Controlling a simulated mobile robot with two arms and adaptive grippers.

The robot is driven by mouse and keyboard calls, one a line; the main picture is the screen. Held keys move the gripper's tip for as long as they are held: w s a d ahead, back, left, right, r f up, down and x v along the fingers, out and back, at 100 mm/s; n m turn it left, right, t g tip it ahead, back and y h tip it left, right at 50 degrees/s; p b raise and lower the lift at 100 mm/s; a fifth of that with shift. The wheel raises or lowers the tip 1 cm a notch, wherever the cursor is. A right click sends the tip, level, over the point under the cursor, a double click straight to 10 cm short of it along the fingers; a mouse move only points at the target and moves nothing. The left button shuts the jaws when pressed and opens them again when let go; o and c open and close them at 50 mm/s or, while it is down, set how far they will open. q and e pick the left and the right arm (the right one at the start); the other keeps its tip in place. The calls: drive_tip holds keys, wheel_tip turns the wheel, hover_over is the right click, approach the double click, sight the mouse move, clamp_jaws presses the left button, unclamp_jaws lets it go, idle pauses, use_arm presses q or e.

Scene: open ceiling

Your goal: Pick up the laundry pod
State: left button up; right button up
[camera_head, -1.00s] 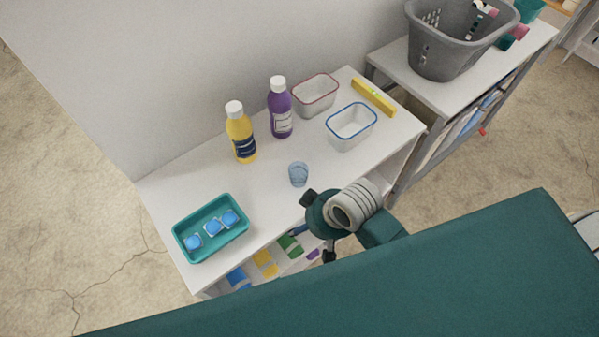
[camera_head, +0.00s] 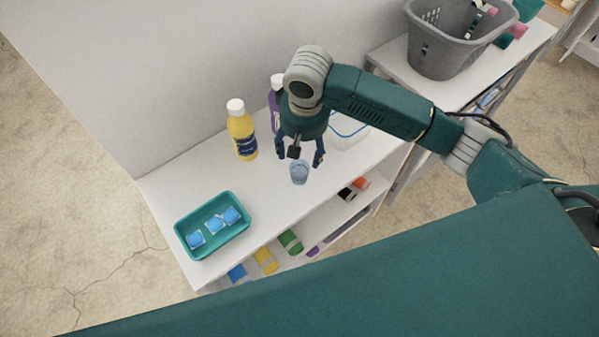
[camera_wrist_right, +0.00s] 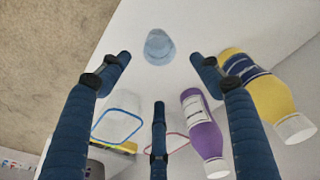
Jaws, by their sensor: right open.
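Several blue-and-white laundry pods (camera_head: 215,224) lie in a row in a teal tray (camera_head: 184,251) at the left end of the white shelf top. My right gripper (camera_head: 302,160) is open and empty above the shelf, to the right of the tray, over a small clear blue cup (camera_head: 299,173). In the right wrist view the open fingers (camera_wrist_right: 160,75) point toward the cup (camera_wrist_right: 159,47), which stands ahead between them. The pods do not show in the wrist view. My left gripper is not in view.
A yellow bottle (camera_head: 241,130) and a partly hidden purple bottle (camera_head: 274,98) stand behind the cup. A blue-rimmed container (camera_head: 350,130) sits behind my arm. A grey basket (camera_head: 445,45) is at the back right. Shelf top between tray and cup is clear.

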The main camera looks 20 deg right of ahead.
approach(299, 168)
drive_tip(key=f, duration=0.2)
drive_tip(key=f+p, duration=0.1)
drive_tip(key=f, duration=0.1)
drive_tip(key=s+f+p, duration=0.1)
drive_tip(key=f, duration=0.1)
drive_tip(key=shift+a, duration=0.2)
drive_tip(key=shift+w+f, duration=0.15)
drive_tip(key=shift+f, duration=0.05)
drive_tip(key=c, duration=1)
